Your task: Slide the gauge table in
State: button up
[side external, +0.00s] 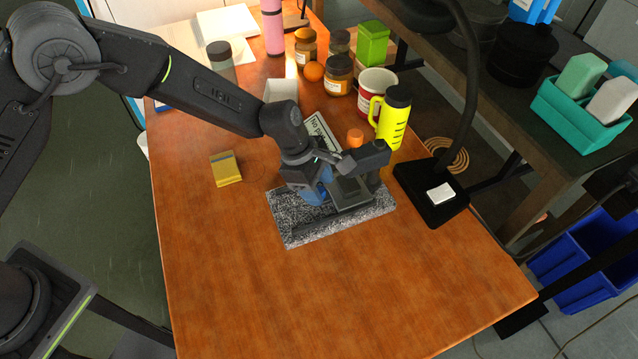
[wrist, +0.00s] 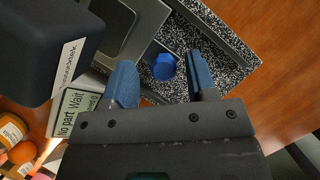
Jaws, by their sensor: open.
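The gauge stands on a speckled granite base (side external: 297,232) on the wooden table, with a dark upright and head (side external: 368,157) over it. Its grey gauge table (side external: 352,192) lies flat on the base, partly hidden by my gripper in the side view. A blue knob (wrist: 163,66) shows in the wrist view beside the grey rails. My gripper (side external: 316,194) is low over the left part of the base. Its two blue fingers (wrist: 162,74) are open, one on each side of the knob, with visible gaps. I cannot tell their height relative to the knob.
A "No part Wait" card (wrist: 75,113) stands behind the gauge. A black lamp base (side external: 430,192) is to the right. The front of the table is clear.

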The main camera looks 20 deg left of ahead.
jog(key=v, duration=1.3)
jog(key=shift+r, duration=0.3)
jog(key=shift+a, duration=0.1)
jog(key=s+a+r+m+t+y, duration=0.1)
jog(key=s+a+r+m+t, duration=0.1)
jog(key=s+a+r+m, duration=0.4)
jog(key=s+a+r+m+t+y, duration=0.1)
jog(key=s+a+r+m, duration=0.25)
jog(key=a+r, duration=0.4)
jog(key=s+a+r+m+t+y, duration=0.1)
jog(key=s+a+m, duration=0.3)
jog(key=s, duration=0.3)
jog(key=s+a+r+m+t+y, duration=0.1)
jog(key=s+a+m, duration=0.3)
jog(key=s, duration=0.3)
jog(key=shift+s+a+t+y, duration=0.25)
jog(key=shift+a+t+y, duration=0.05)
jog(key=shift+a, duration=0.05)
